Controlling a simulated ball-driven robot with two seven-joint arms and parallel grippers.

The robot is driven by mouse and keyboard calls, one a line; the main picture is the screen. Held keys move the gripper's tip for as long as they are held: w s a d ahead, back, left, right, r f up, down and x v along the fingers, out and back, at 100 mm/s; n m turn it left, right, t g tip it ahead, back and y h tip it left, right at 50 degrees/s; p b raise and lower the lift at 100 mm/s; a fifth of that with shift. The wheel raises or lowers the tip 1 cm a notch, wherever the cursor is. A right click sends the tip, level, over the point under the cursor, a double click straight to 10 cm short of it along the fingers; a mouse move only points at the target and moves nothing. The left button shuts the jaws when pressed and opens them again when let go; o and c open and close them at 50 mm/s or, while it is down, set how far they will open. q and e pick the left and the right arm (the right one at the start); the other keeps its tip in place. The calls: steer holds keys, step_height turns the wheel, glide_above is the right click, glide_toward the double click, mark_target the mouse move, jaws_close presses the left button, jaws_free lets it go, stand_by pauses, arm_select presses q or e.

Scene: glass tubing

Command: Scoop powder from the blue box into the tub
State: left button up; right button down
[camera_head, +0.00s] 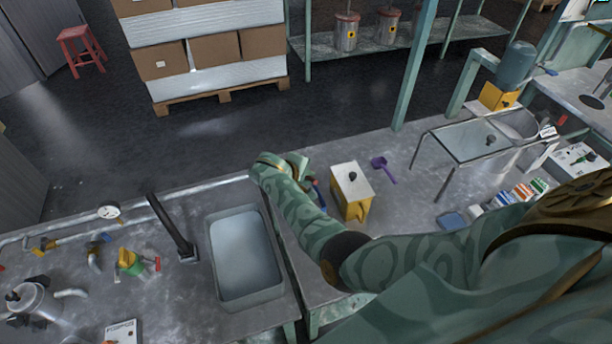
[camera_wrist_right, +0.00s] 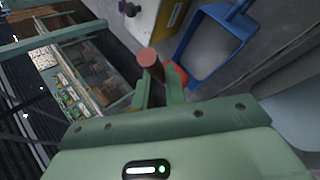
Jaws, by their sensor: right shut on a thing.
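My right gripper (camera_head: 308,182) is near the table's edge, left of the yellow box, partly hidden by my own arm. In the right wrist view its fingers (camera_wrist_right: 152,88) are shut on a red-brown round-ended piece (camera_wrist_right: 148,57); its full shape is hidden. A blue-rimmed thing (camera_wrist_right: 184,45) with a grey inside lies close beside the fingers; I cannot tell whether it is a box or a scoop. A small blue tray (camera_head: 452,220) lies right of my arm. A grey rectangular basin (camera_head: 245,255), possibly the tub, is at left. No powder is clearly visible. My left gripper is out of view.
A yellow box with a pale top and black knob (camera_head: 350,190) stands beside the gripper, with a purple scoop (camera_head: 380,165) to its right. A glass-topped stand (camera_head: 465,140) is further right. A black post (camera_head: 172,228) rises left of the basin.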

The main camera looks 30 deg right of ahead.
steer(key=shift+f+b, duration=2.7)
steer(key=shift+f, duration=0.95)
step_height(320, 180, up, 12)
steer(key=m+t+h+p, duration=0.2)
steer(key=t+p, duration=0.2)
steer(key=p, duration=0.2)
steer(key=shift+t, duration=0.4)
